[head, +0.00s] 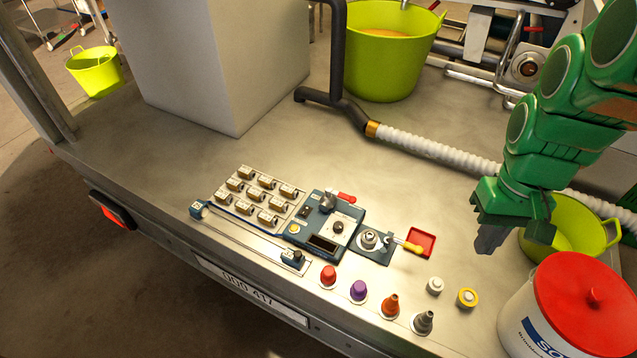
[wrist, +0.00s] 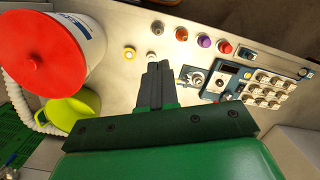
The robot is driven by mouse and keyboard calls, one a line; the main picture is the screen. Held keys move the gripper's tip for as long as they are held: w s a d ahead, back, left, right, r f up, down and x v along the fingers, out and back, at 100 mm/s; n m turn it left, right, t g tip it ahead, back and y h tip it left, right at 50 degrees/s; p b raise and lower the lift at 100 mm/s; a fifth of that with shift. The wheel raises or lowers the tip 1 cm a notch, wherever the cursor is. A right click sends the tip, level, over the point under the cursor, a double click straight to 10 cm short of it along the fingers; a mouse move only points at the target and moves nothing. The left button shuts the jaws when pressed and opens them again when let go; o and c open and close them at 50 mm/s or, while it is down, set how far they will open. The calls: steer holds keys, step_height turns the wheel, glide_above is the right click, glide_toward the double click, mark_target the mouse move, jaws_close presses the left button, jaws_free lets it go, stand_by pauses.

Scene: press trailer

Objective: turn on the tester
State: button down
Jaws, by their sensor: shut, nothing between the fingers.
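The tester is most likely the blue panel unit (head: 352,222) on the metal bed, with a dark display, a round dial, a grey knob and a small dark switch (head: 304,211). It also shows in the wrist view (wrist: 229,80), right of my fingers. The display looks dark. My gripper (head: 489,240) is shut and empty, pointing down above the bed. It is to the right of the tester and apart from it. In the wrist view my gripper (wrist: 158,68) shows its two fingers together.
A blue plate with a plug socket (head: 370,241) and a red tray (head: 420,243) lie right of the tester. Coloured cones, including a purple one (head: 358,290), line the front edge. A red-lidded bucket (head: 585,290) and green tub (head: 572,222) stand near my gripper.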

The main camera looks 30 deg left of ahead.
steer(key=w+a+f+n, duration=0.2)
steer(key=w+a+n, duration=0.1)
steer(key=w+a, duration=0.55)
steer(key=n, duration=1)
glide_above(303, 214)
steer(key=w, duration=0.2)
step_height(303, 214, down, 17)
steer(key=shift+a+f, duration=0.1)
steer(key=shift+f, duration=0.05)
steer(key=f, duration=0.4)
steer(key=s+f, duration=0.1)
steer(key=f, duration=0.8)
steer(key=shift+s+f, duration=0.35)
steer(key=shift+f, duration=0.05)
